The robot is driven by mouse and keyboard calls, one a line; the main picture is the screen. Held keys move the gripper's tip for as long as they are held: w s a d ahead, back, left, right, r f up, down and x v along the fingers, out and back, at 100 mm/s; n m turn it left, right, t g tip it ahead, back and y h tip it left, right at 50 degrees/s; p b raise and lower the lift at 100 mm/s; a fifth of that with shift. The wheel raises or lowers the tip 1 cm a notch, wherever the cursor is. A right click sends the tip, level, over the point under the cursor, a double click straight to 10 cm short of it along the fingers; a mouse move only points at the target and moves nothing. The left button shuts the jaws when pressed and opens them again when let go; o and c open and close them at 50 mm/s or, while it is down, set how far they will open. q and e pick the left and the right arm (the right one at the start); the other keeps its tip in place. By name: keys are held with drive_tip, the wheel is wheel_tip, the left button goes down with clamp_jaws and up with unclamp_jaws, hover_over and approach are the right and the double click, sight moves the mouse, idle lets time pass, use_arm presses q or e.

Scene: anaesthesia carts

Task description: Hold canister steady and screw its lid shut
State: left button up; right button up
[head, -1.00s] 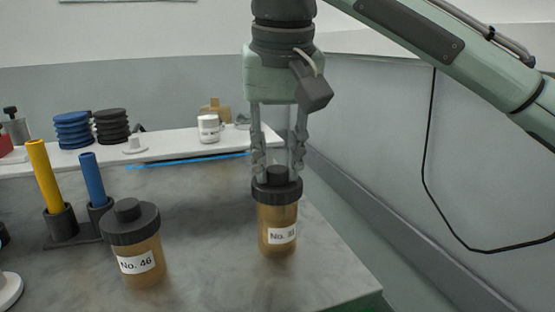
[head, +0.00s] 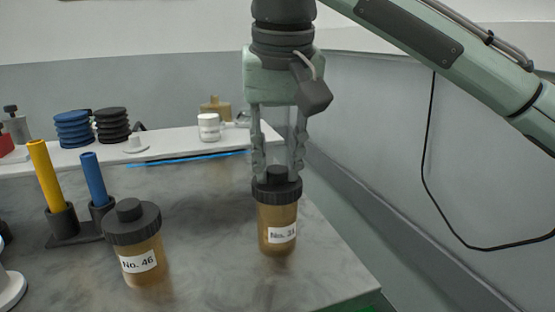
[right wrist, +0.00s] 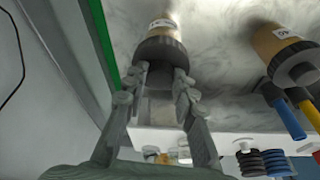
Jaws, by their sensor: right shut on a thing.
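An amber canister (head: 277,230) with a label that seems to read No. 31 stands upright on the grey worktop near its right edge. Its dark ribbed lid (head: 277,187) with a raised knob sits on top and looks level. My right gripper (head: 277,174) points straight down, with its fingers on either side of the knob, shut on the lid. In the right wrist view the fingertips (right wrist: 160,75) reach the lid (right wrist: 160,50) of this canister (right wrist: 163,24). How far the lid is threaded cannot be seen. My left gripper is not in view.
A second amber canister, No. 46 (head: 141,262), stands to the left with its dark lid on. Behind it are a yellow tube (head: 46,176) and a blue tube (head: 93,180) in dark holders. A white shelf (head: 180,145) at the back holds dark discs (head: 111,125) and a white jar (head: 208,127).

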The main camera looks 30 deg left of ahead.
drive_tip(key=shift+f, duration=0.85)
idle(0.4)
drive_tip(key=o, duration=1)
drive_tip(key=v, duration=1.2)
